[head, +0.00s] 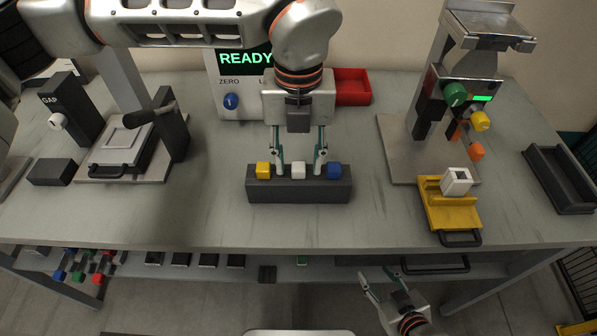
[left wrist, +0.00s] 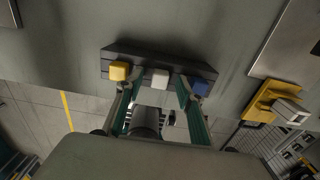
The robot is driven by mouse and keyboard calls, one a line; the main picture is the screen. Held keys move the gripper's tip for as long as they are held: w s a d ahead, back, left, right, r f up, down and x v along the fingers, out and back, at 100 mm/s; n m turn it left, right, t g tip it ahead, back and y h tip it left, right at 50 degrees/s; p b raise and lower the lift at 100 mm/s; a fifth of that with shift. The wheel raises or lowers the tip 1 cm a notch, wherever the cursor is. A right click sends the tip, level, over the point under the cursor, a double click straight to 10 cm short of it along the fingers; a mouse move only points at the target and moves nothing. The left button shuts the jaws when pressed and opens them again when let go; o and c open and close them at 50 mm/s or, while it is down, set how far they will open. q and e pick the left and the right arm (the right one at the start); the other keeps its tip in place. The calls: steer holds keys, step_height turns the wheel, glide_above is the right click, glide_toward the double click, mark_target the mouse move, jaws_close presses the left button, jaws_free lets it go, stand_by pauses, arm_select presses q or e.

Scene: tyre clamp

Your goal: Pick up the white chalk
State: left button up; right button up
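The white chalk (head: 298,171) sits in a dark grey holder (head: 298,193) on the table, between a yellow chalk (head: 263,170) and a blue chalk (head: 334,171). My left gripper (head: 299,168) is open above the holder, its fingers on either side of the white chalk and apart from it. The left wrist view also shows the white chalk (left wrist: 160,78) between the open fingers (left wrist: 157,80), with the yellow chalk (left wrist: 119,70) and blue chalk (left wrist: 198,86) near the fingertips. My right gripper (head: 384,278) is low in front of the table, open and empty.
A yellow fixture (head: 440,210) with a white square part (head: 456,181) stands at the right, below a press with coloured knobs. A red bin (head: 352,86) and a READY display (head: 245,60) are behind. A grey clamp fixture (head: 119,150) is at the left. Table beside the holder is clear.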

arm_select(q)
steer(key=c, duration=1)
